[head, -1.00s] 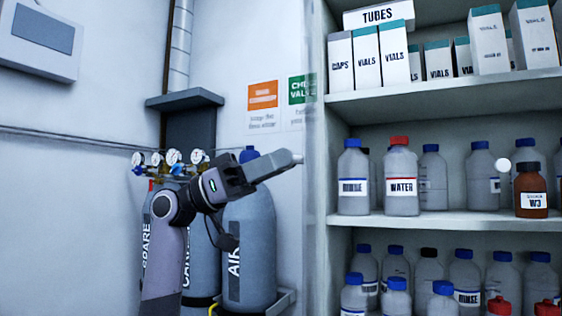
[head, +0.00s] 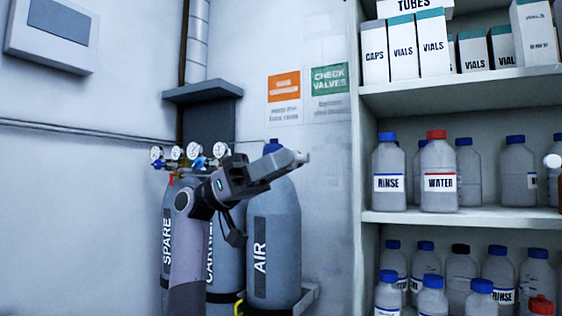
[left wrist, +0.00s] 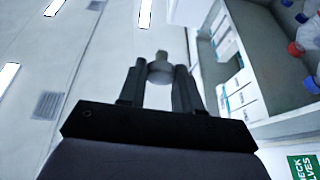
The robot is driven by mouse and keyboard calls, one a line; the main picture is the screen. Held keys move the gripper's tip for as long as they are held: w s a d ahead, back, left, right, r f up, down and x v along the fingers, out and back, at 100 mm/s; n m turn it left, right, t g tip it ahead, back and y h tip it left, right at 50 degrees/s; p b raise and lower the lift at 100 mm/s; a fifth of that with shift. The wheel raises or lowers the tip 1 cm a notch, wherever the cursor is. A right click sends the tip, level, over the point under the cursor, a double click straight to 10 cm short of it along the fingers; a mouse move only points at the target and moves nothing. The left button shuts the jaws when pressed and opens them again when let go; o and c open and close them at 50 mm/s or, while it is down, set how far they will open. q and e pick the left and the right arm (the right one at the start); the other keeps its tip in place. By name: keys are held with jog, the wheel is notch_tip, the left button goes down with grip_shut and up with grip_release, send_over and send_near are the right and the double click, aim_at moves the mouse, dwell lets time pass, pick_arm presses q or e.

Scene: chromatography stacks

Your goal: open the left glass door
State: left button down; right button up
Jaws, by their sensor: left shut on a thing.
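My left gripper (head: 296,160) is in front of the grey AIR cylinder, left of the open shelf front. It is shut on a small pale round knob (head: 303,157). The knob also shows between the two fingers in the left wrist view (left wrist: 159,70). The left glass door is clear and hard to make out. A faint pane seems to lie between the knob and the cabinet's left edge; its exact angle cannot be told. A second white knob (head: 552,161) shows at the right edge. My right gripper is not in view.
The cabinet shelves (head: 460,217) hold boxes and bottles, including a WATER bottle (head: 438,180). Grey gas cylinders (head: 272,240) with gauges stand behind my left arm. A grey wall box (head: 50,35) hangs at upper left.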

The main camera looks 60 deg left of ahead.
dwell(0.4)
pick_arm(q)
jog(key=c, duration=0.8)
grip_release()
jog(key=b+v, duration=0.1)
jog(key=v, duration=0.6)
jog(key=shift+s+a+b, duration=0.1)
jog(key=shift+b, duration=0.2)
